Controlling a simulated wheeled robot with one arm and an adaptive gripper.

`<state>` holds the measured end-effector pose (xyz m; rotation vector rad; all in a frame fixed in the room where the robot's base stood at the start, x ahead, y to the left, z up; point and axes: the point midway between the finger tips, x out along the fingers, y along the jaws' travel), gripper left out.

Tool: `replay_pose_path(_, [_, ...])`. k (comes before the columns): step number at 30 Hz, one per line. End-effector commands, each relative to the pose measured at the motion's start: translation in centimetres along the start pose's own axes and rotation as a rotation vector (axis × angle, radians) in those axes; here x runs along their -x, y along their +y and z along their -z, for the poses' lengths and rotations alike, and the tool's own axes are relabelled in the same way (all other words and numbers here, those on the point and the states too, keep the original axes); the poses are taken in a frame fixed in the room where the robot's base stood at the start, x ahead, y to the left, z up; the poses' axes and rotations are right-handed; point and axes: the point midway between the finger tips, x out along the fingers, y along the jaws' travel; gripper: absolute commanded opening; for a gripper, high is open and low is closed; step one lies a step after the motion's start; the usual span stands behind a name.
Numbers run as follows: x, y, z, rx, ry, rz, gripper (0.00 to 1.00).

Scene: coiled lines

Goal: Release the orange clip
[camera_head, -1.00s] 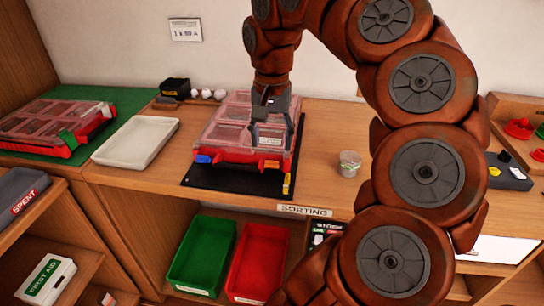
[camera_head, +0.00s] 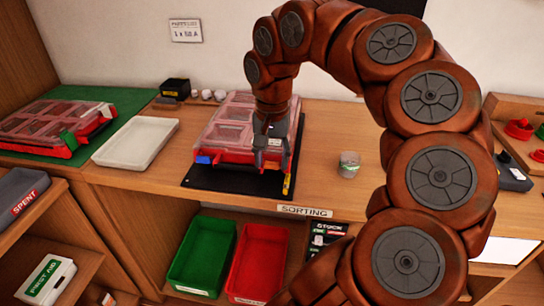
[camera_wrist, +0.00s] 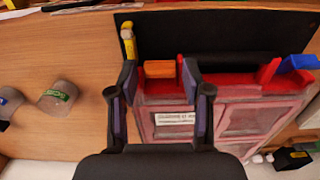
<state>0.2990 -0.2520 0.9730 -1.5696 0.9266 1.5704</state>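The red case with a clear compartment lid (camera_head: 234,112) lies on a black mat (camera_head: 222,182) on the wooden bench. It also shows in the wrist view (camera_wrist: 240,100). The orange clip (camera_wrist: 160,69) is on the case's front edge, between my fingertips in the wrist view. A blue clip (camera_head: 203,160) is at the other end of that edge and sticks outward in the wrist view (camera_wrist: 298,62).
A yellow stick-like item (camera_head: 286,184) lies on the mat's right edge. A second red case (camera_head: 50,128) sits on a green mat. Green and red bins (camera_head: 203,252) are below.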

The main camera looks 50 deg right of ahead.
Motion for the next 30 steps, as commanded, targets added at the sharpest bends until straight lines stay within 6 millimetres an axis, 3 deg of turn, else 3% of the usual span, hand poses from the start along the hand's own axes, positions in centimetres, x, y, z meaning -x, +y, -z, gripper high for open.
replay_pose_path(2, [0.00, -0.01, -0.01, 0.000, 0.000, 0.000, 0.38])
replay_pose_path(13, [0.01, -0.03, -0.01, 0.001, 0.000, 0.001, 0.00])
replay_pose_path(30, [-0.66, 0.01, -0.67, 0.001, 0.129, 0.000, 0.00])
